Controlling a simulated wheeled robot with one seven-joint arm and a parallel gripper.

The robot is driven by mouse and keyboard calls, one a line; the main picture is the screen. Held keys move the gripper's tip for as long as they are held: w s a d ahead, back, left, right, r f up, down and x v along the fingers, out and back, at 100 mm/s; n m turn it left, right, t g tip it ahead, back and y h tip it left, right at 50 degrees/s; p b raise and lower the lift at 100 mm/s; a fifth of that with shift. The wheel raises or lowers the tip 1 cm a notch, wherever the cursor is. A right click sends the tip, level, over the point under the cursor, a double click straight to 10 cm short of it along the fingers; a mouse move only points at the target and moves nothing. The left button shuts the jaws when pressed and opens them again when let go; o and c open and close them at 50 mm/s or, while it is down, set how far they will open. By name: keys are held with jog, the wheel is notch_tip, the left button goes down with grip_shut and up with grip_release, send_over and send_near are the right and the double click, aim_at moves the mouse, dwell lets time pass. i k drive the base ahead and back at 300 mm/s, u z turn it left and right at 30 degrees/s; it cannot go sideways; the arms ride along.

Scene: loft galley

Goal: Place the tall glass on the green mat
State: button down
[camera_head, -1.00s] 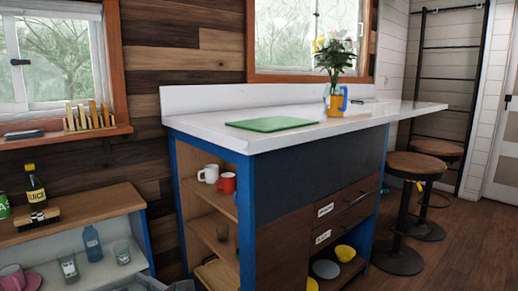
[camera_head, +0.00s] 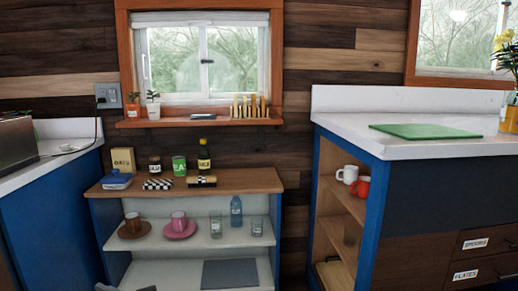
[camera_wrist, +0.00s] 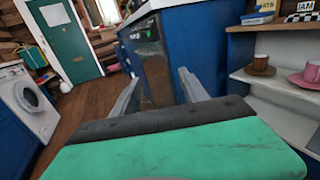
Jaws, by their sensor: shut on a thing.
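The green mat (camera_head: 411,131) lies flat on the white island counter (camera_head: 450,150) at the right of the head view, with nothing on it. My gripper (camera_wrist: 157,88) shows in the wrist view, its two grey fingers spaced apart and shut on a see-through tall glass (camera_wrist: 156,84). The outline of the glass is hard to make out against the dark cabinet front behind it. My gripper is away from the mat, which is not in the wrist view.
Two clear glasses (camera_head: 216,227) (camera_head: 257,226), a blue bottle (camera_head: 236,211) and cups on saucers stand on the low shelf. Mugs (camera_head: 348,174) sit in the island's open side. A flower vase (camera_head: 509,119) stands right of the mat. A door (camera_wrist: 65,40) and washer (camera_wrist: 27,100) show in the wrist view.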

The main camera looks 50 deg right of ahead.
aim_at(406, 130)
jog(key=i, duration=1.25)
jog(key=z, duration=2.8)
jog(key=i, duration=0.45)
